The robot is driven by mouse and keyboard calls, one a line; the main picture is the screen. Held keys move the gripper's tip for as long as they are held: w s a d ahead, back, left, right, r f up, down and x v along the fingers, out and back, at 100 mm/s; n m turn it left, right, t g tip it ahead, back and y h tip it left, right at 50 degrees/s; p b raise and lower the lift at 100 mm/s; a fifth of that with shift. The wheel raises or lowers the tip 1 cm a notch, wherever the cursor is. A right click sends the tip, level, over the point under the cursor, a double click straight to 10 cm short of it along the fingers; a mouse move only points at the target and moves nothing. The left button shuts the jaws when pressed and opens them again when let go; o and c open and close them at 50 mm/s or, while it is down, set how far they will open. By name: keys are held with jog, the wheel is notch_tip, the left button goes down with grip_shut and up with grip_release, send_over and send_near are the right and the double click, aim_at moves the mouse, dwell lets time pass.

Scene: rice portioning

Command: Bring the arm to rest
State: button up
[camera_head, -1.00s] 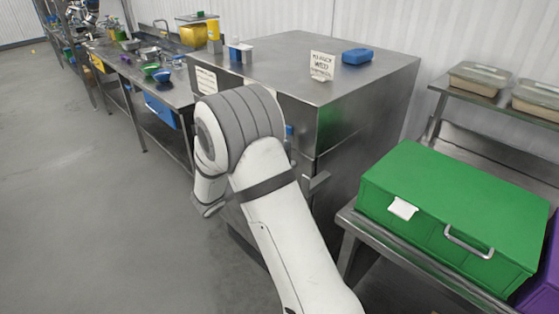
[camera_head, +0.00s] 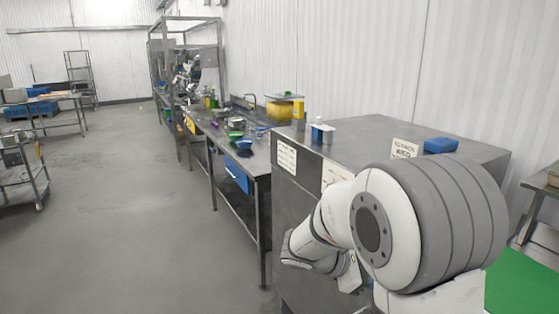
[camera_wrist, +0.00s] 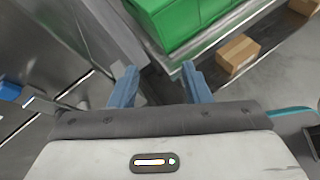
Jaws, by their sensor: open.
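My gripper (camera_wrist: 157,88) shows in the wrist view with its two blue-grey fingers spread apart. Nothing is between them. Beyond the fingers are the edge of a metal shelf and the floor. In the head view my white and grey arm is folded at the right, in front of the steel cabinet (camera_head: 290,205). The gripper's fingers cannot be made out in the head view.
A green box (camera_wrist: 180,22) sits on a metal shelf, with a cardboard box (camera_wrist: 237,54) below it. A blue item (camera_head: 440,145) lies on the cabinet top. A steel workbench (camera_head: 255,160) runs along the wall. The floor at left (camera_head: 130,200) is open.

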jog(key=s+a+r+m+t+y, duration=0.1)
jog(key=s+a+m+y, duration=0.3)
jog(key=s+m+y, duration=0.2)
jog(key=s+a+r+m+t+y, duration=0.1)
jog(key=s+a+m+y, duration=0.3)
jog(key=s+m, duration=0.6)
jog(key=s+y, duration=0.1)
jog(key=y, duration=0.1)
jog(key=shift+s+r+y, duration=0.25)
jog(key=shift+s+y, duration=0.05)
